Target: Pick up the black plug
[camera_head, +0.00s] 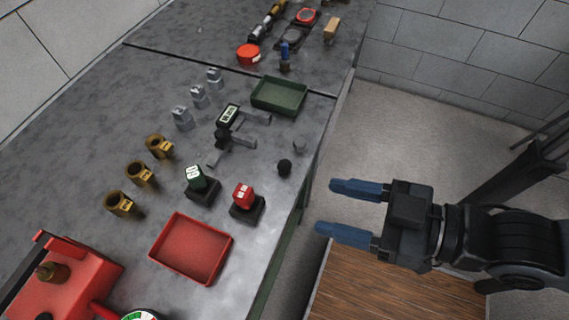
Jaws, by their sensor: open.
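A small dark round piece (284,167), which looks like the black plug, sits on the grey workbench (130,90) near its right edge. My gripper (325,207) has two blue fingers, spread apart and empty. It points left, to the lower right of the black plug and apart from it. In the picture it appears past the bench edge, over the floor side. Its exact height against the bench top is hard to tell.
A grey plug (299,145) sits close above the black one. A red switch (243,195) on a black base stands to the lower left. A green tray (279,96), a red tray (191,248) and a black-handled fitting (223,139) are also near.

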